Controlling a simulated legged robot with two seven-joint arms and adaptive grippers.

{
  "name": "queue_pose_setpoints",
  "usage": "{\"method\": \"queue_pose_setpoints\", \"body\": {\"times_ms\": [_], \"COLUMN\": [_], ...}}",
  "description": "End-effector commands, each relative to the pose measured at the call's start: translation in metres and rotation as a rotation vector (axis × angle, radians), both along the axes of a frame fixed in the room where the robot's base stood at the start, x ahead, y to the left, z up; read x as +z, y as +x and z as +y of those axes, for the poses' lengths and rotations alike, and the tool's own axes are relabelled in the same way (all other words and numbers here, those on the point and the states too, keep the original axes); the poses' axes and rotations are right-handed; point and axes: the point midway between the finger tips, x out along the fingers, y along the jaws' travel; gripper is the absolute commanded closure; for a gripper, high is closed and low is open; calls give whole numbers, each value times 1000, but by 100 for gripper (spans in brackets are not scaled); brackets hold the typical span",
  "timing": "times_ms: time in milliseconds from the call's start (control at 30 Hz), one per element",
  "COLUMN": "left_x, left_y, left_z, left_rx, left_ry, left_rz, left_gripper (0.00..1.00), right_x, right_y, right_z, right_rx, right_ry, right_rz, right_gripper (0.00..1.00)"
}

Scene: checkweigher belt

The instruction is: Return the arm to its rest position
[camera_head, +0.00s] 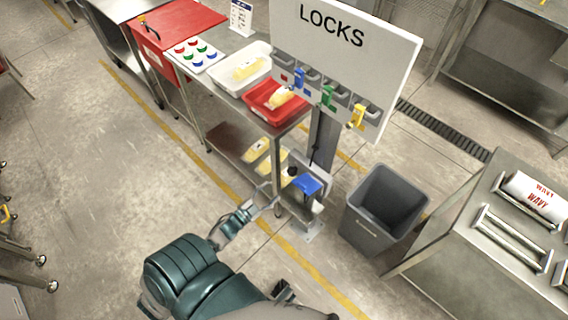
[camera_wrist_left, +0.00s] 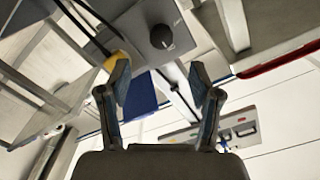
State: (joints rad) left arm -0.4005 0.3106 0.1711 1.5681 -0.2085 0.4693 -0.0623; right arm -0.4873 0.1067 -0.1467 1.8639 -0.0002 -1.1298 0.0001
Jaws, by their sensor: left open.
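My left arm (camera_head: 190,272) comes in from the bottom of the head view and reaches up and to the right. Its gripper (camera_head: 265,197) is open and appears empty, in front of the lower part of the steel table and beside a grey box with a blue part (camera_head: 306,186). In the left wrist view the two fingers (camera_wrist_left: 160,84) stand apart with nothing between them. Beyond them are a grey box with a black knob (camera_wrist_left: 162,37) and a blue panel (camera_wrist_left: 142,98). My right gripper does not show.
The steel table holds a red tray (camera_head: 258,106), a white tray (camera_head: 222,80) and a button panel (camera_head: 180,58). A LOCKS board (camera_head: 395,50) with colored padlocks stands behind. A grey bin (camera_head: 362,232) and a steel bench (camera_head: 455,265) stand right. Open floor (camera_head: 110,170) lies left.

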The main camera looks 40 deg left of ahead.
Motion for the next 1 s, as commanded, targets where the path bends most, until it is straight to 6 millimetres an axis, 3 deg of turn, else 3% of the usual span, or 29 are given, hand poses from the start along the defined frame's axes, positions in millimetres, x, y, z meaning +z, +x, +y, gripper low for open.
{"method": "queue_pose_setpoints", "body": {"times_ms": [267,367,433,533,600,700,833,1000], "left_x": [-5,-32,-67,-128,-166,-204,-229,-237], "left_y": [0,-5,-16,-48,-80,-129,-183,-218], "left_z": [-1,-8,-19,-47,-72,-110,-149,-172], "left_rx": [8,54,110,195,245,293,326,342], "left_ry": [-9,-50,-101,-182,-228,-271,-294,-297], "left_rz": [18,127,274,547,744,1000,1249,1402], "left_gripper": [36,36,36,36,36,36,36,36], "right_x": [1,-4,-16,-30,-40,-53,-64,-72], "right_y": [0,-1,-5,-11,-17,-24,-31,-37], "right_z": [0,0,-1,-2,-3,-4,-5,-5], "right_rx": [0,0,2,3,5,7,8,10], "right_ry": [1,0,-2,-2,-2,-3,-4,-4], "right_rz": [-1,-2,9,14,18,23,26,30], "right_gripper": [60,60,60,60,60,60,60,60]}}
